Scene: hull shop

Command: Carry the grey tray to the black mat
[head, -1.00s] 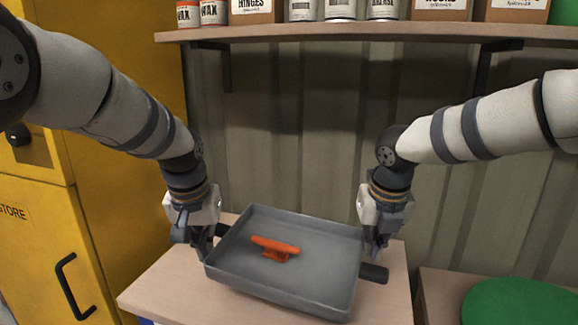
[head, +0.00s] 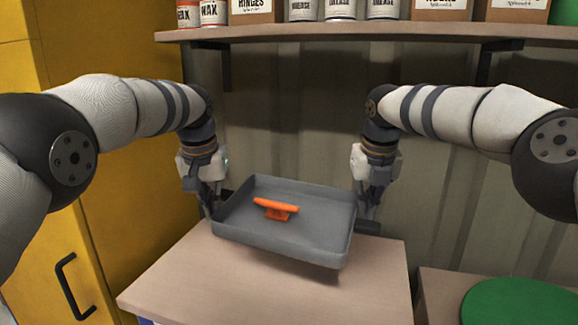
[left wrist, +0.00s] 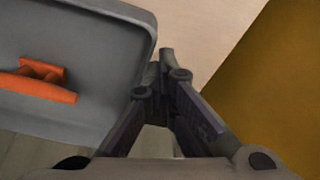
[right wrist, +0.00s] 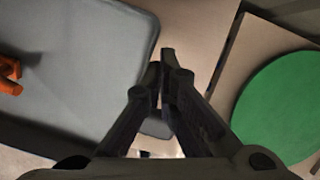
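The grey tray (head: 285,240) is held above the light wooden table, between my two grippers, and looks slightly tilted. An orange cleat-shaped piece (head: 276,208) lies in it. My left gripper (head: 208,208) is shut on the tray's left handle; in the left wrist view its fingers (left wrist: 163,78) meet beside the tray wall. My right gripper (head: 367,212) is shut on the dark right handle (head: 368,228); in the right wrist view its fingers (right wrist: 166,75) are close together beside the rim. The fingers largely hide the grip points. No black mat shows in any view.
The wooden table top (head: 200,280) is bare in front of the tray. A green round mat (head: 520,305) lies on another surface at right. A yellow cabinet (head: 110,200) stands left. A shelf (head: 400,33) with cans and boxes runs above, before a corrugated wall.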

